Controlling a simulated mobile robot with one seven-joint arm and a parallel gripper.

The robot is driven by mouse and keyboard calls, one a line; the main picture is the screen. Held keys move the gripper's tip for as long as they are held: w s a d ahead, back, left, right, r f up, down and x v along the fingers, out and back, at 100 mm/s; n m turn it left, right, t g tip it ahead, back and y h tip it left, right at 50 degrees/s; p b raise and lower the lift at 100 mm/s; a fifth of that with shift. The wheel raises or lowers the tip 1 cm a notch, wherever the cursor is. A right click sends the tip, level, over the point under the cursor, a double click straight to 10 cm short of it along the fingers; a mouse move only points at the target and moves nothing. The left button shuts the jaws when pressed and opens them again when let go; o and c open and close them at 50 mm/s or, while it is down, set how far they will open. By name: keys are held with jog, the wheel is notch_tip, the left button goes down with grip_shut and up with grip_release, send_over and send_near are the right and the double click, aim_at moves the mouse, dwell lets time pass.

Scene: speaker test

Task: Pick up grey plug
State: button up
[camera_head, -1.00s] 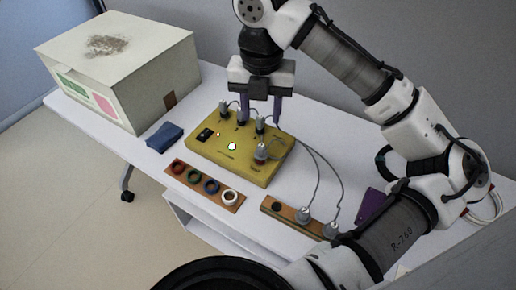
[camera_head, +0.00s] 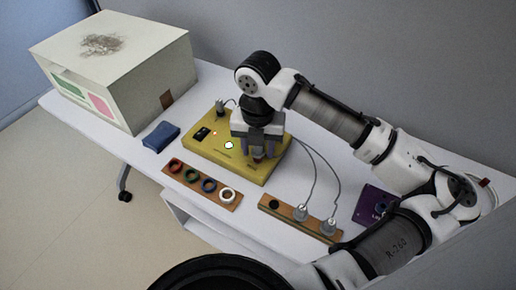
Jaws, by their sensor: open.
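My gripper (camera_head: 257,152) points down over the right front part of the yellow box (camera_head: 215,151). Its fingers are apart, around or just above a grey plug (camera_head: 257,155) standing on the box; I cannot tell whether they touch it. Another grey plug (camera_head: 220,108) stands at the back left of the box. The other plugs along the back of the box are hidden behind my gripper. Two more grey plugs, a left one (camera_head: 300,212) and a right one (camera_head: 328,226), sit on a wooden strip (camera_head: 272,211) with cables running up from them.
A wooden rack (camera_head: 233,205) with red, green, blue and white rings lies in front of the box. A blue cloth-like item (camera_head: 161,136) and a large white box (camera_head: 120,62) are at the left. A purple item (camera_head: 371,206) lies at the right, near my arm.

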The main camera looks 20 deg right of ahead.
jog(key=c, duration=0.9)
notch_tip(320, 180, up, 20)
jog(key=shift+p, duration=0.35)
jog(key=shift+r, duration=0.15)
notch_tip(320, 180, up, 4)
jog(key=p, duration=0.5)
jog(key=shift+p, duration=0.35)
jog(key=shift+f, duration=0.2)
